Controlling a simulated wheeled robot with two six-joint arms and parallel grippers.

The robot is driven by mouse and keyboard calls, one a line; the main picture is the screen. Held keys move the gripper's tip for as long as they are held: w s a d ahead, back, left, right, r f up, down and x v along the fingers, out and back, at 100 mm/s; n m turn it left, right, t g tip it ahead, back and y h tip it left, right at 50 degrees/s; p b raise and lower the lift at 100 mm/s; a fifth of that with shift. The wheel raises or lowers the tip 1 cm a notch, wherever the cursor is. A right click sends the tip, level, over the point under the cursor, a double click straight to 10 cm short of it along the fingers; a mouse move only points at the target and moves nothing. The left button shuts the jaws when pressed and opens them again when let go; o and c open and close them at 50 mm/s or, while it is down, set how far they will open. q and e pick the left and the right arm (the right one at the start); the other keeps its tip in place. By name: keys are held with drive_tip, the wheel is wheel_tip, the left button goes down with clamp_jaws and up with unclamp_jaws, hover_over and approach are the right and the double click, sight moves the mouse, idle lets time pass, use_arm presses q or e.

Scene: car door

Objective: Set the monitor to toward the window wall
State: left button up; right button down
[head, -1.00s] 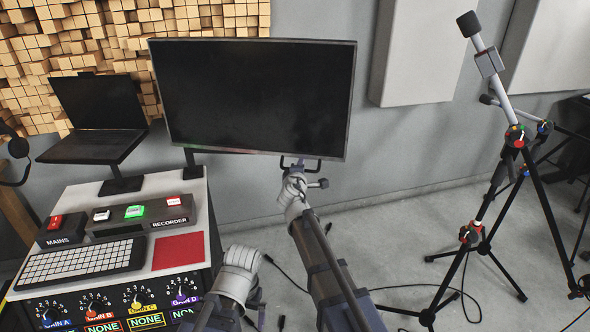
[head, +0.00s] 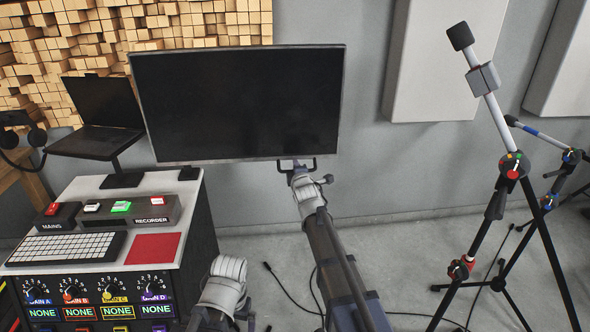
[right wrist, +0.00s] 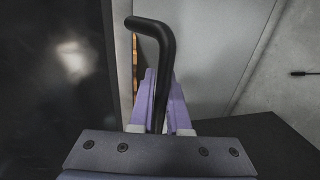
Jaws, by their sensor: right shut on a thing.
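The monitor (head: 238,104) is a wide dark screen with a thin grey frame, standing upright behind the console in the head view. Its face shows nearly square to the head camera. A black handle (head: 314,164) hangs under its lower edge. My right gripper (head: 297,174) is at this handle, below the screen. In the right wrist view, the purple fingers (right wrist: 160,98) are shut around the bent black handle (right wrist: 152,32), and a dark panel fills the left side. My left arm shows low in the head view, but its fingertips do not show. No window is in view.
The console (head: 105,187) with keyboard and knobs stands at the left. A laptop (head: 100,115) on a stand is close to the monitor's left edge. A microphone stand (head: 505,185) is at the right. Cables (head: 290,292) lie on the floor; some floor between is clear.

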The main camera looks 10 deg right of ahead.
drive_tip(key=shift+w+d, duration=0.1)
drive_tip(key=shift+w, duration=0.05)
idle(0.4)
drive_tip(key=c, duration=1.2)
unclamp_jaws()
drive_tip(key=shift+o, duration=0.2)
drive_tip(key=p+v, duration=0.1)
drive_tip(key=v, duration=0.6)
drive_tip(key=shift+s+p, duration=0.3)
drive_tip(key=shift+s, duration=0.15)
